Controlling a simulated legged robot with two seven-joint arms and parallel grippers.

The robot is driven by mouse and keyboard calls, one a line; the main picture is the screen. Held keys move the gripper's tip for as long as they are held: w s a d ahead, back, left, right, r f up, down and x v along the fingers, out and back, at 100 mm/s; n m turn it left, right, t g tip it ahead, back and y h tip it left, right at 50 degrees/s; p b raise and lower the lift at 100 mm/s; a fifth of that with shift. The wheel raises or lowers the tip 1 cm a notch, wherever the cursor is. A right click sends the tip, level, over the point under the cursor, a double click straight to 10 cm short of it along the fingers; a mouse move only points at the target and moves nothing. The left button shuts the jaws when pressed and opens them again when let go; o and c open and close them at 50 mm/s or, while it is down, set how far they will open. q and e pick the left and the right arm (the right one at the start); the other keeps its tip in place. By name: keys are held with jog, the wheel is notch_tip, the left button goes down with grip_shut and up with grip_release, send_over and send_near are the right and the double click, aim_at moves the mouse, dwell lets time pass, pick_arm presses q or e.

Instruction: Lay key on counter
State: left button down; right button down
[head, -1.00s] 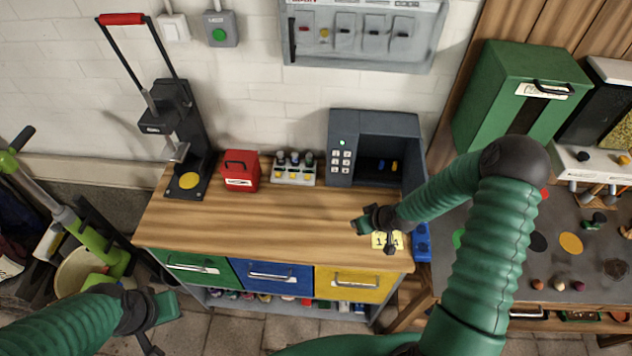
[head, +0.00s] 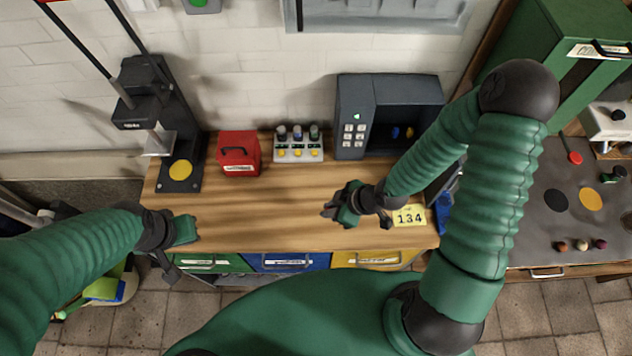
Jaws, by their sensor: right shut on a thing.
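The wooden counter (head: 270,208) spans the middle of the head view. My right gripper (head: 332,209) is over the counter's right half, in front of the open safe. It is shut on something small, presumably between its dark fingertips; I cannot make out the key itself. Whether the fingers touch the counter top is not clear. My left gripper (head: 184,253) is at the counter's front left edge, empty as far as I can see; its jaw opening cannot be judged.
A grey safe (head: 352,118) with a keypad stands open at the back right. A red box (head: 239,153), a rack of small bottles (head: 298,150) and a black press (head: 150,100) stand along the back. A yellow card reading 134 (head: 409,217) lies at the right. The middle of the counter is clear.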

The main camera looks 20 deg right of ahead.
jog(key=w+f+p, duration=0.1)
jog(key=w, duration=0.3)
jog(key=w+f+p, duration=0.1)
jog(key=w+p, duration=0.1)
jog(key=w, duration=0.2)
jog(key=w+f+p, duration=0.1)
jog(key=w+p, duration=0.1)
jog(key=w, duration=0.2)
jog(key=shift+a+f, duration=0.25)
jog(key=shift+f, duration=0.05)
jog(key=shift+w+d+f, duration=0.15)
jog(key=shift+d+f, duration=0.05)
jog(key=shift+f, duration=0.2)
jog(key=c, duration=1.6)
grip_release()
jog(key=shift+a, duration=0.1)
jog(key=shift+c, duration=0.2)
jog(key=shift+o, duration=0.9)
jog(key=shift+a, duration=0.15)
jog(key=shift+r, duration=0.1)
